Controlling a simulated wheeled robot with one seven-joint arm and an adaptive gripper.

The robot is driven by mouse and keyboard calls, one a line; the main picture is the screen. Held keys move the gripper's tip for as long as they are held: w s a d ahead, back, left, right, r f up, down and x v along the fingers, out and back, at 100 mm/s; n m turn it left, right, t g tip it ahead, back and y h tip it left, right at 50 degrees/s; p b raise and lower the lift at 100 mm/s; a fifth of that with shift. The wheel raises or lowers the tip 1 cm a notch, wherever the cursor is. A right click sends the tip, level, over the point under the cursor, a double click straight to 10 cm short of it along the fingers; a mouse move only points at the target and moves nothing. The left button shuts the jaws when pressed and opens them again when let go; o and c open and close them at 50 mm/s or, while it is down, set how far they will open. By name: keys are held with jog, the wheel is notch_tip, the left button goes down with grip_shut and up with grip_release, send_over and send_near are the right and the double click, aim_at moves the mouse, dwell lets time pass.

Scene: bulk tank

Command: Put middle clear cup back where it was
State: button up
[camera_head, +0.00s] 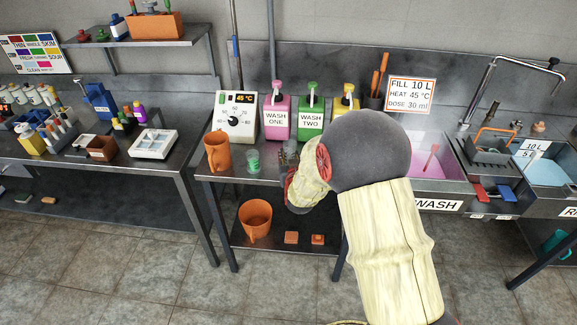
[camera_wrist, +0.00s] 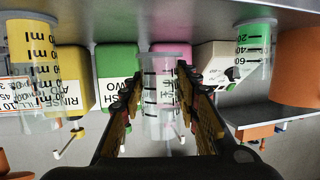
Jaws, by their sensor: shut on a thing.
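The middle clear cup (camera_wrist: 160,95) stands between my gripper's two fingers (camera_wrist: 162,98) in the wrist view, which is upside down. My gripper is shut on it. In the head view, the cup (camera_head: 289,151) shows at the bench's front, left of my wrist; my arm hides most of the gripper. A cup with green contents (camera_head: 252,161) stands to its left, and it also shows in the wrist view (camera_wrist: 255,50). A cup with yellow contents (camera_wrist: 33,55) is on the other side. I cannot tell whether the held cup touches the bench.
Behind the cups stand a white heater box (camera_head: 234,115), a pink jug (camera_head: 276,117), a green jug (camera_head: 311,117) and a yellow jug (camera_head: 345,104). An orange pitcher (camera_head: 217,152) stands at the bench's left end. The pink wash sink (camera_head: 431,164) is at right.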

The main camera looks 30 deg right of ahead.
jog(key=shift+w+f+b, duration=0.15)
jog(key=shift+f+b, duration=0.3)
jog(key=shift+f, duration=0.5)
jog(key=shift+w+f+b, duration=0.15)
jog(key=shift+f+b, duration=0.25)
jog(key=shift+f, duration=0.55)
jog(key=shift+f, duration=0.15)
jog(key=o, duration=1.2)
